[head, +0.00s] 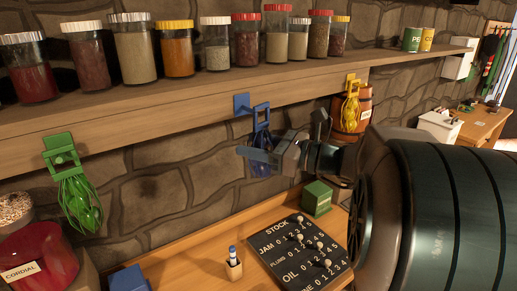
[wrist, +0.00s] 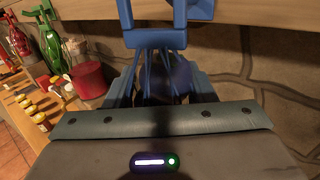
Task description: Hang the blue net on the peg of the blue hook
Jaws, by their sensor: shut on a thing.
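The blue hook (head: 241,103) is fixed to the front edge of the wooden shelf in the head view. The blue net (head: 261,139) is upright just right of it, with its square loop handle at the height of the hook's peg. I cannot tell whether the loop is around the peg or only beside it. My gripper (head: 262,155) is shut on the blue net below the handle and partly hides it. In the wrist view the handle (wrist: 157,39) rises ahead of my gripper (wrist: 160,92), and the net's strands run down between the fingers.
A green net (head: 80,200) hangs at the left and a yellow net (head: 351,108) at the right. Jars stand on the shelf (head: 200,115).

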